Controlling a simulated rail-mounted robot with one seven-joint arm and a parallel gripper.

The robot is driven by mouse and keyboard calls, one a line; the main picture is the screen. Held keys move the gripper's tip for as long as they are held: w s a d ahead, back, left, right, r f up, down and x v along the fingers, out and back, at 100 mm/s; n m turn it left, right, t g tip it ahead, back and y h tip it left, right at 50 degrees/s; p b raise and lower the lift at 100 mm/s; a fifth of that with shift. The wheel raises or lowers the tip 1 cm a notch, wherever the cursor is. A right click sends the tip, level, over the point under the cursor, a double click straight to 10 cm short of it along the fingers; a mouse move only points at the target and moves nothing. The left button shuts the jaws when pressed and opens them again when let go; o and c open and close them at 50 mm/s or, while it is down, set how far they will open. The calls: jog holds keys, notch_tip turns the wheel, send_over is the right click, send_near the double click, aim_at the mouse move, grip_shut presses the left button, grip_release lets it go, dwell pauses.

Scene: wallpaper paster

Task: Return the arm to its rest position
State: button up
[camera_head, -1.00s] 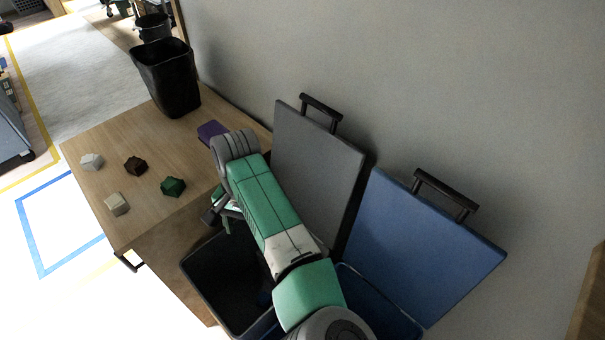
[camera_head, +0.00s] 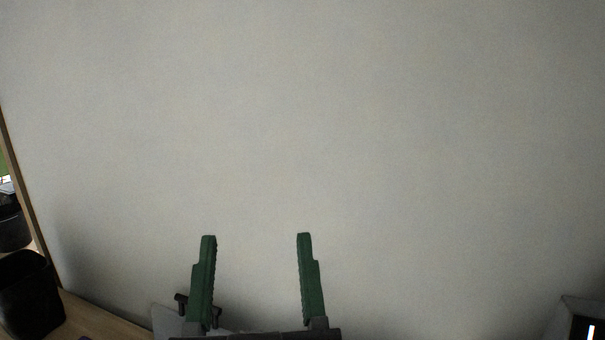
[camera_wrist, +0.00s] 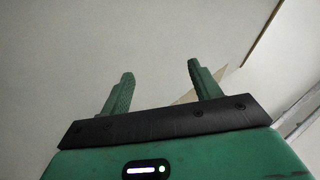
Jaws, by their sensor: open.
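My gripper (camera_head: 256,236) stands at the bottom middle of the head view, its two green fingers pointing up and set wide apart. Nothing is between them, only the plain wall behind. In the wrist view my gripper (camera_wrist: 160,69) also shows both green fingers apart and empty, above a black plate and a green housing with a small light. The rest of my arm is out of sight below the head view.
A pale grey wall (camera_head: 300,130) fills most of the head view. A grey lid (camera_head: 168,318) with a dark handle shows partly behind my gripper.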

jog(key=s+d+r+m+t+h, duration=0.2)
jog(key=s+d+r+h, duration=0.15)
jog(key=s+d, duration=0.3)
notch_tip(320, 180, up, 37)
jog(key=w+a+p, duration=0.1)
jog(key=w+p, duration=0.1)
jog(key=p, duration=3.6)
jog(key=shift+a+r+n, duration=0.15)
jog(key=shift+a+n, duration=0.1)
jog(key=shift+n, duration=0.05)
